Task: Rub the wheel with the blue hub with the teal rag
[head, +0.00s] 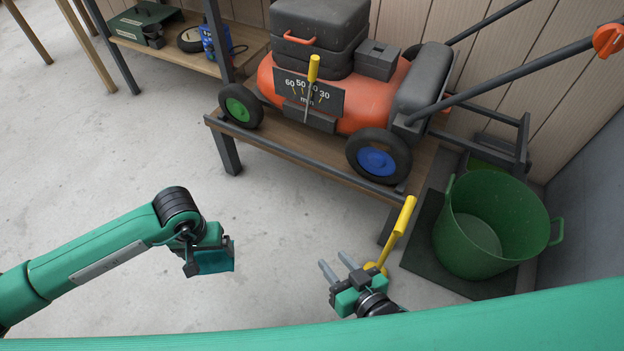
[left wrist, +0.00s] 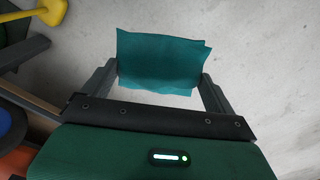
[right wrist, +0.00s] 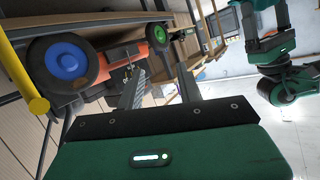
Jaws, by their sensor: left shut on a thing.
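The wheel with the blue hub (head: 378,158) is at the front right of the orange mower on the low bench; it also shows in the right wrist view (right wrist: 66,62). My left gripper (head: 214,262) is shut on the teal rag (head: 216,260), held over the floor to the left of the wheel and apart from it. The rag spans between the fingers in the left wrist view (left wrist: 160,62). My right gripper (head: 338,267) is open and empty, below the wheel and in front of the bench.
A wheel with a green hub (head: 240,106) is at the mower's left. A yellow-handled tool (head: 402,222) stands beside my right gripper. A green tub (head: 490,235) stands on a dark mat at the right. The floor at left is clear.

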